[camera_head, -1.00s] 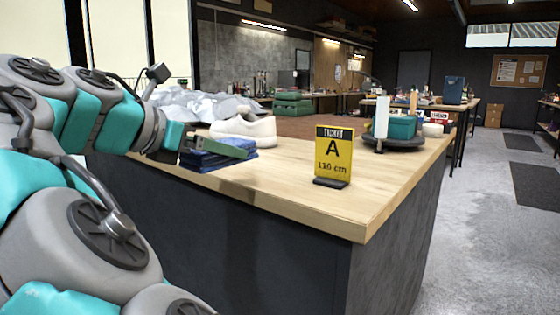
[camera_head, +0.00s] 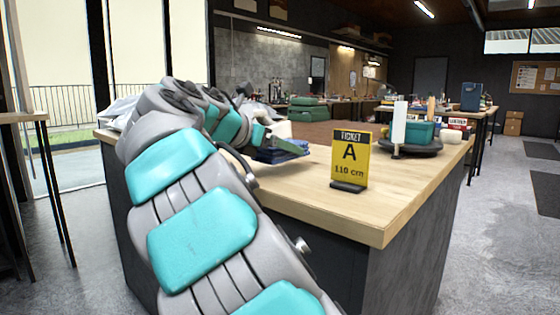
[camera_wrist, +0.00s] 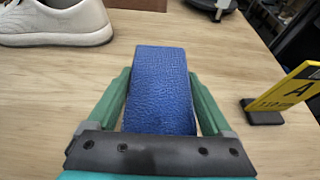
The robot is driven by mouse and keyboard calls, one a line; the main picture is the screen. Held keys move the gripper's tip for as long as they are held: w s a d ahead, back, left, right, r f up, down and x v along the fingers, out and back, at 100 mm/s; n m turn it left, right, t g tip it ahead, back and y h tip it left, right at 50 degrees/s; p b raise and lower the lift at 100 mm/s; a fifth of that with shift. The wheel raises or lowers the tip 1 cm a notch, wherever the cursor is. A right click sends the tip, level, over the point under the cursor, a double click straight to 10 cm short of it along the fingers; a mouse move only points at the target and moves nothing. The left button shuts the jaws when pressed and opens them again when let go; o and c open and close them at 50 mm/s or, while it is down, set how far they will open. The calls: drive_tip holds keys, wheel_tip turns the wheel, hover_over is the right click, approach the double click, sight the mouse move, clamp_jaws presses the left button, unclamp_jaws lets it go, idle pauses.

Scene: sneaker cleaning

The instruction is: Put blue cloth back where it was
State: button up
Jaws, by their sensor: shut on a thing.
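The blue cloth (camera_wrist: 162,88) is a folded pad between the two green fingers of my gripper (camera_wrist: 163,100) in the wrist view. The fingers touch its two sides. In the head view the cloth (camera_head: 285,151) shows low over the wooden worktop (camera_head: 300,190), partly behind my gripper (camera_head: 272,146). I cannot tell whether its underside touches the wood. A white sneaker (camera_wrist: 55,25) stands at the upper left of the wrist view. In the head view it is mostly hidden by my arm.
A yellow ticket sign marked A (camera_head: 351,158) stands to the right of the cloth; the wrist view shows it too (camera_wrist: 288,92). A dark round tray (camera_head: 412,150) with a teal box (camera_head: 420,132) stands farther right. The wood between cloth and sign is clear.

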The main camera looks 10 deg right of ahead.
sight(261, 152)
wheel_tip(261, 152, down, 3)
drive_tip(key=shift+r+b, duration=0.1)
drive_tip(key=shift+b, duration=0.2)
drive_tip(key=o, duration=1.3)
drive_tip(key=shift+c, duration=0.2)
drive_tip(key=shift+s+a+r, duration=0.1)
drive_tip(key=shift+a, duration=0.1)
drive_tip(key=p+v, duration=0.1)
drive_tip(key=v, duration=1)
drive_tip(key=shift+s+a+r, duration=0.15)
drive_tip(key=shift+s+a, duration=0.05)
